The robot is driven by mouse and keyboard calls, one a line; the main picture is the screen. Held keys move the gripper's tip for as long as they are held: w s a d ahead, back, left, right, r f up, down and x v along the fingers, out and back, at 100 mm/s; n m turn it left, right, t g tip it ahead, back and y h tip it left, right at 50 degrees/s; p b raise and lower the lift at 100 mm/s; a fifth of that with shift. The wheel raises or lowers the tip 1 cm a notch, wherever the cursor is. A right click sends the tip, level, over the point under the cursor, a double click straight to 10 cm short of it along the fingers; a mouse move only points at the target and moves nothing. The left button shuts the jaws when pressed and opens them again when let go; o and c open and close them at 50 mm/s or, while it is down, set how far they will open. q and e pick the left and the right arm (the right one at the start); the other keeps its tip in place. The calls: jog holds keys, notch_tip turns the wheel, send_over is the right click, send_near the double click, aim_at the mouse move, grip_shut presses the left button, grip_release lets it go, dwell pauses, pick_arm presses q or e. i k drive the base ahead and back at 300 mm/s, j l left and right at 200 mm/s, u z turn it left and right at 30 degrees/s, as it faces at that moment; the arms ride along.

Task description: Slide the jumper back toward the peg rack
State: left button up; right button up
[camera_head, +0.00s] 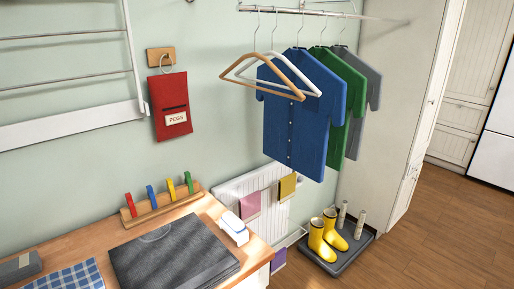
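The dark grey folded jumper (172,258) lies flat on the wooden worktop (215,208). Its collar faces the wall, and its right corner is close to the worktop's right-hand edge. The wooden peg rack (163,208) stands behind it along the wall, holding red, blue, yellow and green pegs. A strip of bare worktop shows between the jumper and the rack. The jumper's near edge is partly cut off by the bottom of the picture. Neither of my grippers is in view.
A red peg bag (170,107) and shirts (300,110) on hangers hang above.

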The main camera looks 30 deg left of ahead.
aim_at(182, 253)
jog(key=u, duration=1.55)
